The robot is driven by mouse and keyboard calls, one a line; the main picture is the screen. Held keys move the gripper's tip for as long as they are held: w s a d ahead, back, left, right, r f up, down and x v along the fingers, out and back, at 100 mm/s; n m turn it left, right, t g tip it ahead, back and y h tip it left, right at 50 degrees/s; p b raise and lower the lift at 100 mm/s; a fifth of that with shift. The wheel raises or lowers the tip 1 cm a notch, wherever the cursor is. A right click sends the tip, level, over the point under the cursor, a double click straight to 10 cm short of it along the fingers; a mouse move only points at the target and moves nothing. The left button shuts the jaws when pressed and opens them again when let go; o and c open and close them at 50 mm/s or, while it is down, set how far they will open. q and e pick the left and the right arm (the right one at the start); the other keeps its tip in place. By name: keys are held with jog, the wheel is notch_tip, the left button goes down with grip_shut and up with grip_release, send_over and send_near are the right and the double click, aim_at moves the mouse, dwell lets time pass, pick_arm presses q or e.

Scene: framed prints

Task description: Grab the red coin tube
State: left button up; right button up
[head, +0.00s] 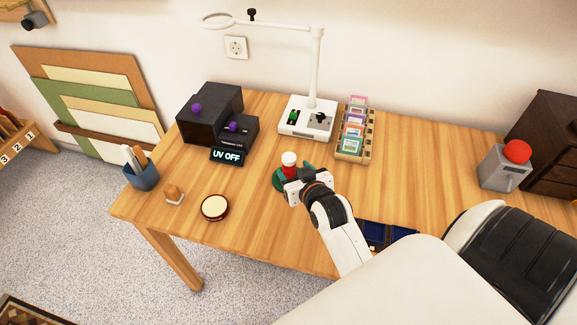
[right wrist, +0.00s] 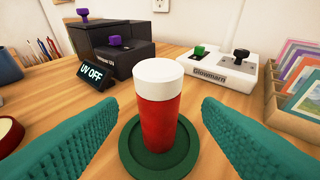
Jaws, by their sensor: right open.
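The red coin tube (right wrist: 159,115) has a white cap and stands upright on a round green coaster (right wrist: 130,150) in the right wrist view. In the head view the tube (head: 289,168) stands on the table just beyond my right gripper (head: 292,176). The right gripper's green textured fingers (right wrist: 160,140) are open, one on each side of the tube, with a visible gap on both sides. The tube's lower part is partly hidden by the gripper in the head view. My left gripper is in neither view.
A black box with purple knobs (head: 208,113) and a "UV OFF" display (head: 228,157) stand left of the tube. A white lamp base (head: 306,117) and a card rack (head: 353,135) stand behind. A round cream-topped dish (head: 215,207) lies at front left. Table between is clear.

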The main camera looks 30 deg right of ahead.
aim_at(292, 169)
jog(key=shift+w+d+f, duration=0.1)
jog(key=shift+w+f, duration=0.1)
jog(key=shift+w, duration=0.25)
jog(key=x, duration=0.2)
jog(key=shift+w+f, duration=0.2)
jog(key=shift+w, duration=0.1)
jog(key=shift+x, duration=1.1)
jog(key=shift+w+f, duration=0.15)
jog(key=shift+f, duration=0.05)
jog(key=shift+c, duration=1)
jog(key=c, duration=0.9)
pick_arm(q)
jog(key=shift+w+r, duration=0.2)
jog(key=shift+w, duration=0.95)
pick_arm(e)
jog(key=shift+c, duration=0.2)
jog(key=shift+r, duration=0.15)
